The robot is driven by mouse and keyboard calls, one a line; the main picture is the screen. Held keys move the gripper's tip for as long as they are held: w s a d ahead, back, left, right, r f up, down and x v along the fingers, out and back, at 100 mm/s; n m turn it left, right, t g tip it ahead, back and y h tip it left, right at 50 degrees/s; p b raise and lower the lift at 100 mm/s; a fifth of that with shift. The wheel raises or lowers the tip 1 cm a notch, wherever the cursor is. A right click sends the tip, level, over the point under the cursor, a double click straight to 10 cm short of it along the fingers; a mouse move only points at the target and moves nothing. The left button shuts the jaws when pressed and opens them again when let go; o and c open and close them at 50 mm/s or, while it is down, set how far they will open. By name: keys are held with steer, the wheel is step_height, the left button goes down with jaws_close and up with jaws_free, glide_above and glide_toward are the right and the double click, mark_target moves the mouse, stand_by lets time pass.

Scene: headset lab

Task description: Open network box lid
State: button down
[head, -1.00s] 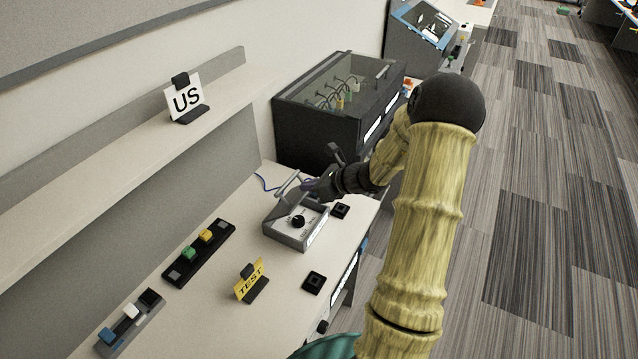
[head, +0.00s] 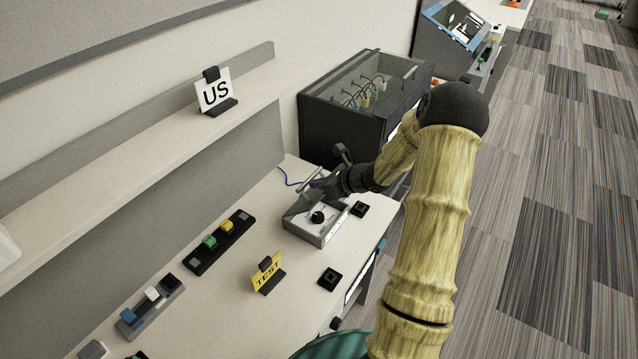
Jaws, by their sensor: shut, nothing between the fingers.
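My gripper (head: 322,186) is in front of this box, above the back part of a small grey device (head: 325,238) with a black knob and a raised bar. The gripper is shut with nothing seen in it. The fingertips are small and dark, and I cannot tell whether they touch the bar. My arm covers the box's right front side.
On the bench (head: 225,290) stand a yellow TEST sign (head: 267,273), black square blocks (head: 330,279) and button strips (head: 220,243). A US sign (head: 216,93) stands on the shelf. A blue-edged device (head: 455,27) is farther back. Carpet (head: 560,200) is clear at right.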

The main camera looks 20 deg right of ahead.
steer(key=shift+w+a+r+p, duration=0.2)
steer(key=shift+w+r+p, duration=0.05)
steer(key=shift+p, duration=0.2)
steer(key=w+a+r+g+p, duration=0.1)
steer(key=p, duration=0.3)
steer(key=shift+w+r+g+h+p, duration=0.25)
steer(key=shift+r+g+h+p, duration=0.1)
steer(key=shift+g+h, duration=0.05)
steer(key=p, duration=0.2)
steer(key=w+a+g+p, duration=0.1)
steer(key=p, duration=0.1)
steer(key=shift+w+r+h, duration=0.3)
steer(key=shift+h, duration=0.1)
steer(key=shift+w+a+p, duration=0.5)
steer(key=shift+w+p, duration=0.05)
steer(key=shift+w, duration=0.2)
steer(key=shift+w+a+p, duration=0.5)
steer(key=shift+w+p, duration=0.05)
steer(key=shift+w, duration=0.2)
